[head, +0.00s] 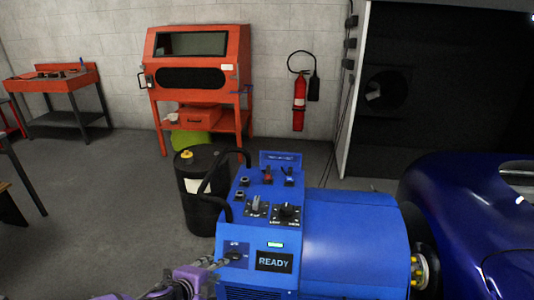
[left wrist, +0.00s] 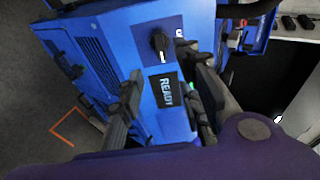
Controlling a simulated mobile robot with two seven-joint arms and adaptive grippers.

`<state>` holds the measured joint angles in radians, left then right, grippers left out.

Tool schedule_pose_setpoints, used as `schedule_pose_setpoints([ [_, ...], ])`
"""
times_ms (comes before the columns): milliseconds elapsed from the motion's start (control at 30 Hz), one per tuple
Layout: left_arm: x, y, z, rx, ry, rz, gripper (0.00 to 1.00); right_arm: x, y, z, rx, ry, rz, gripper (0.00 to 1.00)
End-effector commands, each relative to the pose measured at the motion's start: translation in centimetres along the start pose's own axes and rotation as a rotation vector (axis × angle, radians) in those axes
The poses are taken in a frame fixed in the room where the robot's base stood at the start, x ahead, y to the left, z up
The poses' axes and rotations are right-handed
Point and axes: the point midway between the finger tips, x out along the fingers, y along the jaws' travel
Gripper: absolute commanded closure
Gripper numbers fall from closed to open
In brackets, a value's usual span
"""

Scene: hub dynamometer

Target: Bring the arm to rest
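My left arm reaches in at the bottom of the head view, purple. Its gripper (head: 214,264) is close to the lower left corner of the front panel of the blue dynamometer (head: 355,240). In the left wrist view the two dark fingers of this gripper (left wrist: 165,100) stand wide apart with nothing held between them. Beyond them are a black rotary knob (left wrist: 159,42) and a display (left wrist: 167,91) reading READY. The knob (head: 236,255) and the display (head: 274,261) also show in the head view. My right gripper is in neither view.
A blue car (head: 480,215) stands at the right, by the hub end of the dynamometer. A black drum (head: 203,215) stands behind its left side. An orange cabinet (head: 200,75), an orange workbench (head: 65,85) and a fire extinguisher (head: 299,105) are farther back.

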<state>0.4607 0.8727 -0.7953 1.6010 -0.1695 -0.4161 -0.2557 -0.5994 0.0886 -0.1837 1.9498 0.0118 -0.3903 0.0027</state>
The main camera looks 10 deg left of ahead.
Motion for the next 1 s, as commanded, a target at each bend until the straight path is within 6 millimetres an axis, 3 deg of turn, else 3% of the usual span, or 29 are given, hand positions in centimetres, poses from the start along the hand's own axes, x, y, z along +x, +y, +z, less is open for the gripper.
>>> schedule_pose_setpoints([
  [133,-0.3,-1.8,-3.5,-0.157,0.058,-0.034,0.67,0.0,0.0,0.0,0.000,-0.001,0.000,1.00],
  [300,-2.8,2.0,-8.9,-0.506,0.118,-0.017,0.67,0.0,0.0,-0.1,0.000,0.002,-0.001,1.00],
  [433,-5.6,5.9,-11.0,-0.780,0.115,0.001,0.67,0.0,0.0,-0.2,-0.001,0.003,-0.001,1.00],
  [567,-9.4,10.7,-11.3,-1.075,0.054,0.006,0.67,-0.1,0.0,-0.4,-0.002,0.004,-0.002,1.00],
  [700,-14.6,16.6,-9.8,-1.346,-0.077,-0.005,0.67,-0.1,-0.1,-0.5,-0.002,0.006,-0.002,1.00],
  [900,-21.2,24.5,-8.0,-1.540,-0.272,-0.007,0.67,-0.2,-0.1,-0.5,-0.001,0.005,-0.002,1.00],
  [1000,-22.9,26.7,-8.2,-1.566,-0.317,0.010,0.67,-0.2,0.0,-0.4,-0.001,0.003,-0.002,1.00],
])
